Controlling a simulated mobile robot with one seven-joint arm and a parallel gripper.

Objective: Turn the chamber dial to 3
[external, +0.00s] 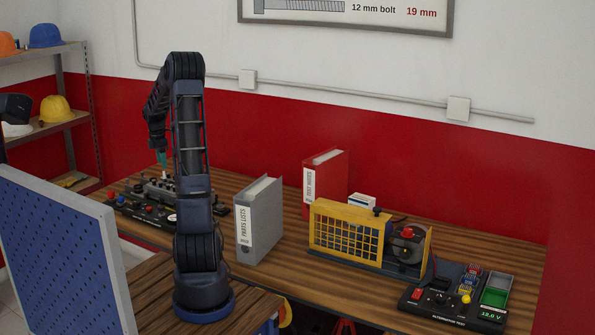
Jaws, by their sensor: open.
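A dark trainer panel (128,209) lies at the left end of the wooden bench, with a grey engine-like block (172,189) and several small red and black knobs on it. The labels on this panel are too small to read, so I cannot tell which control is the chamber dial or where it points. My arm stands in front and hides part of the panel. My gripper (162,157) hangs pointing down above the panel's back part, with teal fingertips. It is small and partly behind my arm; it is open and I see nothing held in it.
A grey binder (260,220) stands right of my arm, with a red binder (326,182) behind. A yellow-guarded alternator rig (348,234) and an alternator test panel (458,298) reading 12.0 V occupy the right. A blue pegboard (62,250) stands front left. Bench space between binders is narrow.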

